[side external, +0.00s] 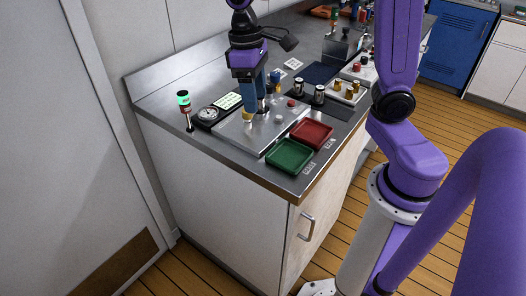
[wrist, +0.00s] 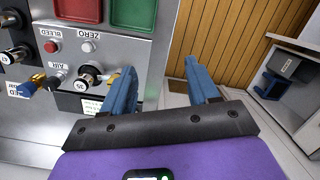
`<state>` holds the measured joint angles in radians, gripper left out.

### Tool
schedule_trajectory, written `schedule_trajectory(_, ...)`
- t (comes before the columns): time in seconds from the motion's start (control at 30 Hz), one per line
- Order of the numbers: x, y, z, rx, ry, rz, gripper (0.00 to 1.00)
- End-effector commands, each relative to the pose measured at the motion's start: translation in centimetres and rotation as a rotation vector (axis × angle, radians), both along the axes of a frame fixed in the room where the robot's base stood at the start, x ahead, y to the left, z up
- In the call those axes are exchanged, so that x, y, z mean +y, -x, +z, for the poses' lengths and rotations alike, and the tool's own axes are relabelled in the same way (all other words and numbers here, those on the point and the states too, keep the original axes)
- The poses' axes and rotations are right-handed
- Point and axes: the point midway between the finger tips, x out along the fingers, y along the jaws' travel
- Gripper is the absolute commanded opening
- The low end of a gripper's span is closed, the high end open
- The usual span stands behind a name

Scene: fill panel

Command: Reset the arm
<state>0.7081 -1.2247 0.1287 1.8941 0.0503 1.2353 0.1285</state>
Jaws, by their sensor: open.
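My gripper (side external: 254,115) hangs low over the metal fill panel (side external: 283,125), its blue fingers pointing down. In the wrist view my gripper (wrist: 160,68) is open, with nothing between the fingers. The panel (wrist: 105,62) lies left of the gap there.
A green tray (side external: 289,156) and a red tray (side external: 312,133) lie at the counter's front edge. A signal lamp lit green (side external: 184,101) stands at the left, beside a round gauge (side external: 208,113). Several small cylindrical fittings (side external: 319,94) stand on the right. Open floor (side external: 150,270) lies below the counter.

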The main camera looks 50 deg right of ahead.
Motion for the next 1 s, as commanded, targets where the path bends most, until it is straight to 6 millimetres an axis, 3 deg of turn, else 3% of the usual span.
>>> schedule_trajectory(0.2,1.2,7.5,-1.0,-0.054,-0.021,0.267,0.6)
schedule_trajectory(0.5,-0.2,16.1,-3.3,-0.114,-0.063,0.601,0.6)
schedule_trajectory(0.7,-1.2,18.6,-4.2,-0.134,-0.08,0.712,0.6)
schedule_trajectory(1.0,-1.3,18.9,-4.4,-0.136,-0.083,0.729,0.6)
